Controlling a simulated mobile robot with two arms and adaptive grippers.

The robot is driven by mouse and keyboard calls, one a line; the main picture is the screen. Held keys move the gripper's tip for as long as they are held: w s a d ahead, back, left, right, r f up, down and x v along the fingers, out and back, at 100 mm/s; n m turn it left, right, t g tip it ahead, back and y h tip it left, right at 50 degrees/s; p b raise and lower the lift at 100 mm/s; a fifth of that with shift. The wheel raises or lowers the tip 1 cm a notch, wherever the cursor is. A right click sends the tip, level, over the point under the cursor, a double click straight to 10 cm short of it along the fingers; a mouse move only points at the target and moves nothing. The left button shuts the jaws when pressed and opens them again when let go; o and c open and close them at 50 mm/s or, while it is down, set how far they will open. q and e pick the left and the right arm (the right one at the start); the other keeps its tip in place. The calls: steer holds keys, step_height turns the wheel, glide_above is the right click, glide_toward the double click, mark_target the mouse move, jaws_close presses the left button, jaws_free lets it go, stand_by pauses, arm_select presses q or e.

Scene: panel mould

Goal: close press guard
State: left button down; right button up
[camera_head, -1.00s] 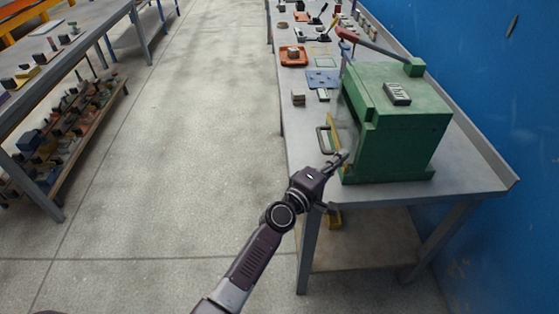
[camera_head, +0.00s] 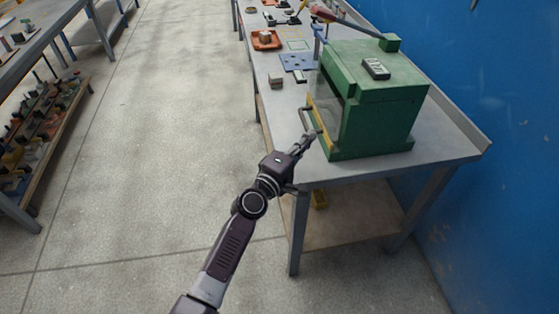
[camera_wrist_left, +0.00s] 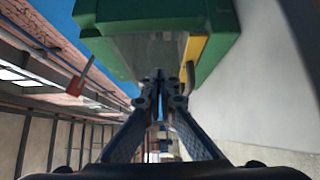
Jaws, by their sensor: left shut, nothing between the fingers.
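The green press (camera_head: 385,100) stands on the bench near its front end. Its guard is a clear panel (camera_wrist_left: 150,48) with a yellow edge strip (camera_head: 322,126) on the press's left side. A dark bar handle (camera_head: 304,117) sticks out from the guard. How far open the guard stands is hard to tell. My left gripper (camera_head: 308,139) is shut and empty, just in front of the handle and beside the guard's lower edge. In the left wrist view its closed fingertips (camera_wrist_left: 160,80) point at the panel, with the yellow strip to their right. My right gripper is not in view.
The grey bench (camera_head: 450,143) runs along the blue wall (camera_head: 500,90). Behind the press are a blue plate (camera_head: 297,62), an orange tray (camera_head: 266,39) and small blocks (camera_head: 276,81). Shelving (camera_head: 50,140) stands at the left. The floor between is clear.

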arm_select(q)
steer(key=v, duration=0.8)
steer(key=shift+s+f+b, duration=0.2)
steer(key=shift+s+b, duration=0.1)
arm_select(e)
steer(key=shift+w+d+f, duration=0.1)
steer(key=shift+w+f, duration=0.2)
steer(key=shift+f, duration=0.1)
